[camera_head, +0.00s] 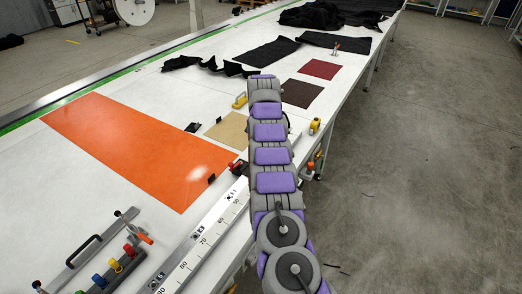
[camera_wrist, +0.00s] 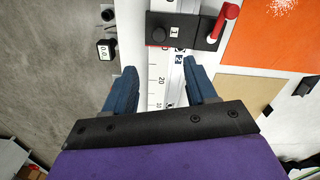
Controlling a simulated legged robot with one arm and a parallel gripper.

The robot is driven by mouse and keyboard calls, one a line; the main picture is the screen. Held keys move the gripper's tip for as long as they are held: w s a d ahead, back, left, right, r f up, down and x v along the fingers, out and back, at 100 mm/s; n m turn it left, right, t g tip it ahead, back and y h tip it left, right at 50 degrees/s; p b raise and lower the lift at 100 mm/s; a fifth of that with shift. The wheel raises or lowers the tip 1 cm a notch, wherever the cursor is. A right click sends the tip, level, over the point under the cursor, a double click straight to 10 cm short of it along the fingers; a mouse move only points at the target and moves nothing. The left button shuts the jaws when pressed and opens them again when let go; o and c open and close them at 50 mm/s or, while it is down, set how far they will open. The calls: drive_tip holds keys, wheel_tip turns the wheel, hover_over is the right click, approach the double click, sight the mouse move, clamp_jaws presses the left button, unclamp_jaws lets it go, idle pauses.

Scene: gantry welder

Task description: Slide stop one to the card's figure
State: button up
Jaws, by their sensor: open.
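In the wrist view, stop one (camera_wrist: 185,30) is a black block marked "1" with a red lever (camera_wrist: 228,18). It sits across the pale scale rail (camera_wrist: 158,88), which shows 20 and 30. My gripper (camera_wrist: 160,66) has two blue fingers spread apart over the rail, with nothing between them; the stop lies beyond their tips. In the head view, a dark block with a red part (camera_head: 238,168), likely this stop, shows beside my arm, and the rail (camera_head: 203,235) runs toward the lower left. My arm hides the gripper there. I cannot read any card's figure.
An orange sheet (camera_head: 140,145) lies left of the rail, with a tan sheet (camera_head: 229,130) beyond it. Small black upright pieces (camera_head: 193,127) stand nearby. A rack with coloured knobs (camera_head: 113,268) is at lower left. A small item with digits (camera_wrist: 104,48) lies left of the fingers.

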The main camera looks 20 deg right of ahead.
wheel_tip(320, 180, up, 2)
drive_tip(key=shift+w+r, duration=0.1)
idle(0.6)
drive_tip(key=s+a+r+n+y+b, duration=0.1)
drive_tip(key=s+a+r+n, duration=0.1)
drive_tip(key=s+a+r, duration=0.65)
drive_tip(key=s+a+r+n+b, duration=0.2)
drive_tip(key=s+a+r+n, duration=0.3)
drive_tip(key=s, duration=0.6)
drive_tip(key=s+a+f+b, duration=0.1)
drive_tip(key=s+f, duration=0.2)
drive_tip(key=s, duration=0.9)
drive_tip(key=s+a+f+g+b, duration=0.1)
drive_tip(key=s+a+f, duration=0.1)
drive_tip(key=s, duration=0.9)
drive_tip(key=s+a+f+h, duration=0.1)
drive_tip(key=s+f, duration=0.3)
drive_tip(key=s, duration=0.8)
drive_tip(key=shift+s+a+f+n+g+b, duration=0.15)
drive_tip(key=shift+s+n+g+b, duration=0.15)
drive_tip(key=shift+n+g+b, duration=0.1)
